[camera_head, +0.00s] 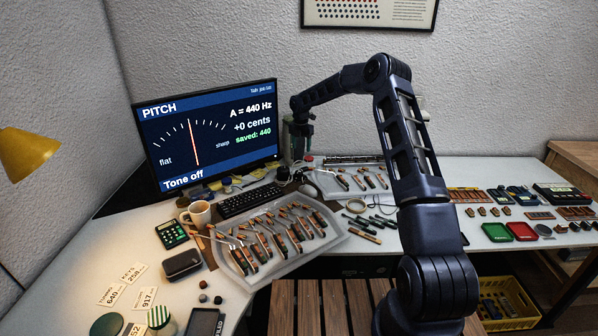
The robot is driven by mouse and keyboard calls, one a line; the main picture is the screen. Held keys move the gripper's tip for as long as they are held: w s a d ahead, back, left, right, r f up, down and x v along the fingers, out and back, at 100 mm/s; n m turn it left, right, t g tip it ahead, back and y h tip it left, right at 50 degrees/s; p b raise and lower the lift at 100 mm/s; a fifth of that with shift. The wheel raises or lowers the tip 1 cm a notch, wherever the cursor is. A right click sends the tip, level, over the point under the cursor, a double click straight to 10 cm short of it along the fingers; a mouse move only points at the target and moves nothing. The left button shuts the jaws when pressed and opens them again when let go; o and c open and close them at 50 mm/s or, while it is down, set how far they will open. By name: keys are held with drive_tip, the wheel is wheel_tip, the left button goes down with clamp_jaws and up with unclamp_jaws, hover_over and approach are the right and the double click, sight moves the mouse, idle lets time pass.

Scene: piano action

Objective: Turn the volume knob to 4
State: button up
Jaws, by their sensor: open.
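My gripper (299,151) points down at the end of my arm, just right of the monitor's right edge, over the back of the desk. Its fingers are small and dark in this view, but it is open and I see nothing held in it. A small dark round item (283,174) sits below and left of it, and a small red item (308,158) shows right beside it. I cannot tell whether either is the volume knob, and no scale or number 4 is readable. The monitor (208,135) reads PITCH, A = 440 Hz, +0 cents, saved: 440 and Tone off.
A keyboard (250,200) lies before the monitor. A tray (322,247) of piano action parts is in front, with another tray (330,189) behind. A mug (200,213) and calculator (172,234) stand left. Small trays and tools cover the right-hand desk. A yellow lamp (27,152) hangs left.

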drive_tip(key=n, duration=0.1)
approach(299, 172)
drive_tip(key=f, duration=0.8)
drive_tip(key=shift+w+d+f, duration=0.1)
drive_tip(key=shift+w+f, duration=0.15)
drive_tip(key=shift+f, duration=0.1)
drive_tip(key=c, duration=1)
